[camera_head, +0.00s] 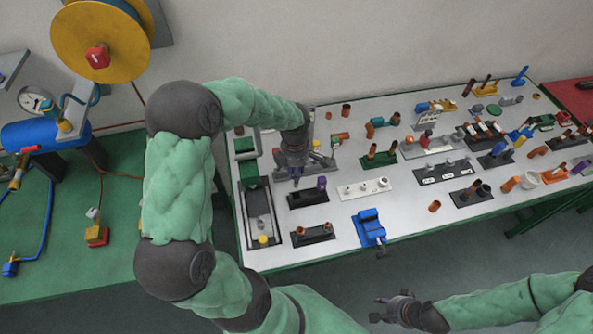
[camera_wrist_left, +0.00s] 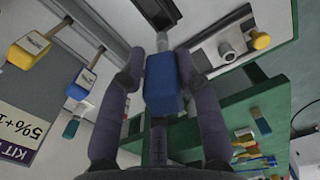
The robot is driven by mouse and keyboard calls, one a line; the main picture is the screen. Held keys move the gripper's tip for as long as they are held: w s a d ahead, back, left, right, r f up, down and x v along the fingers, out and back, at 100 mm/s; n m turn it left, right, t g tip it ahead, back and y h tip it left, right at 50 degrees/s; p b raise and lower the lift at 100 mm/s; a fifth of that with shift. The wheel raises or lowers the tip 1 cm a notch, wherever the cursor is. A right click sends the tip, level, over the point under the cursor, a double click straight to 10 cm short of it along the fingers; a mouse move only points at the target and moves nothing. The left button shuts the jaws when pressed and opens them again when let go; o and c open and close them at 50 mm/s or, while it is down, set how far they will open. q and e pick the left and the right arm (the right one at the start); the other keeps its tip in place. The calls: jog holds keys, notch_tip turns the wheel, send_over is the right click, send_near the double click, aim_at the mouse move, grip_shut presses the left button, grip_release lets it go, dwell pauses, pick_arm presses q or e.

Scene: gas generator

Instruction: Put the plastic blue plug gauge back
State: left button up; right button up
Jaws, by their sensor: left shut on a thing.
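The blue plug gauge (camera_wrist_left: 163,86) has a blocky blue handle and a metal end pointing away from me in the left wrist view. My left gripper (camera_wrist_left: 160,62) is shut on its handle, one dark finger on each side. In the head view my left gripper (camera_head: 296,172) points down over the left part of the metal table, and the gauge is too small or hidden to make out there. A dark slotted part (camera_wrist_left: 157,12) lies beyond the gauge's metal end; I cannot tell whether they touch. My right gripper (camera_head: 379,308) is open and empty in front of the table.
A yellow-handled gauge (camera_wrist_left: 30,48) and another blue-handled one (camera_wrist_left: 82,82) lie left of mine in the wrist view. The metal table (camera_head: 335,258) carries several dark holders and a blue vise (camera_head: 369,228). A green bench (camera_head: 110,270) stands left.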

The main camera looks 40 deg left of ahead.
aim_at(296, 187)
pick_arm(q)
jog(key=shift+f+b, duration=0.1)
jog(key=shift+b, duration=0.2)
jog(key=shift+f+b, duration=1.85)
jog(key=shift+f, duration=0.3)
jog(key=shift+b, duration=0.3)
jog(key=shift+f+b, duration=2.2)
jog(key=shift+f, duration=0.5)
jog(key=o, duration=1)
jog(key=shift+o, duration=0.2)
